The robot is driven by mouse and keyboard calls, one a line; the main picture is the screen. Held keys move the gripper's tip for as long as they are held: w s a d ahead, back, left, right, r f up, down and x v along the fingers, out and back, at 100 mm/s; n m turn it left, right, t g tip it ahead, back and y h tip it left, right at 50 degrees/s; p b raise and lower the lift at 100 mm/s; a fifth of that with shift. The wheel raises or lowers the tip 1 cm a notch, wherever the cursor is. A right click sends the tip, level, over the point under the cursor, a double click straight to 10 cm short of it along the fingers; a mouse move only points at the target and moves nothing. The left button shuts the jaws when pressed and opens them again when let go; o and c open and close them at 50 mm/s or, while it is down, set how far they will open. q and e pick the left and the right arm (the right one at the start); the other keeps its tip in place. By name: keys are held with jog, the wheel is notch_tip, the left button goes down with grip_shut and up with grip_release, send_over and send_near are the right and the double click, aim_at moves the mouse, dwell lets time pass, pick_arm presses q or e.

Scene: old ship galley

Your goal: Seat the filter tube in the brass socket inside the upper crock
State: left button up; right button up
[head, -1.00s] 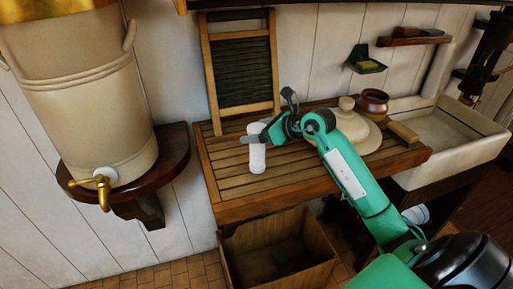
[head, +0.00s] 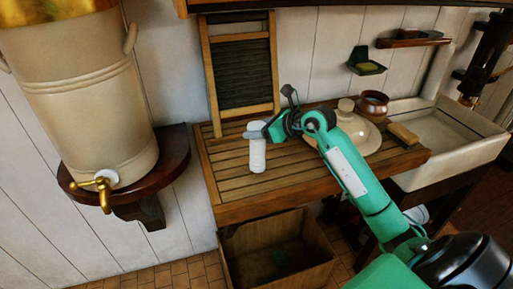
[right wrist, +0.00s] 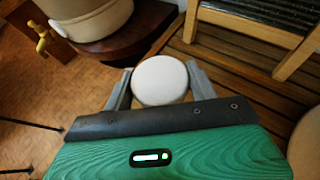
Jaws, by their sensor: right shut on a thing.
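The white filter tube (head: 257,156) stands upright at the slatted wooden drainboard in the head view. My right gripper (head: 257,134) is at its upper part, shut on it. In the right wrist view, the tube's round white end (right wrist: 160,80) sits between the two grey fingers of the right gripper (right wrist: 159,84). The large cream crock (head: 85,95) with a brass tap (head: 102,190) stands on a wall shelf at the left. Its top runs out of the picture, so the brass socket inside is hidden. My left gripper is not in view.
The drainboard (head: 235,187) also bears a cream lid (head: 350,135), a brown pot (head: 373,103) and a brush (head: 402,133). A washboard (head: 243,70) leans against the wall behind the tube. A stone sink (head: 450,130) is at the right, a wooden crate (head: 305,262) below.

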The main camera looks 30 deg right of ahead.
jog(key=shift+r+p, duration=0.85)
jog(key=shift+r, duration=1.05)
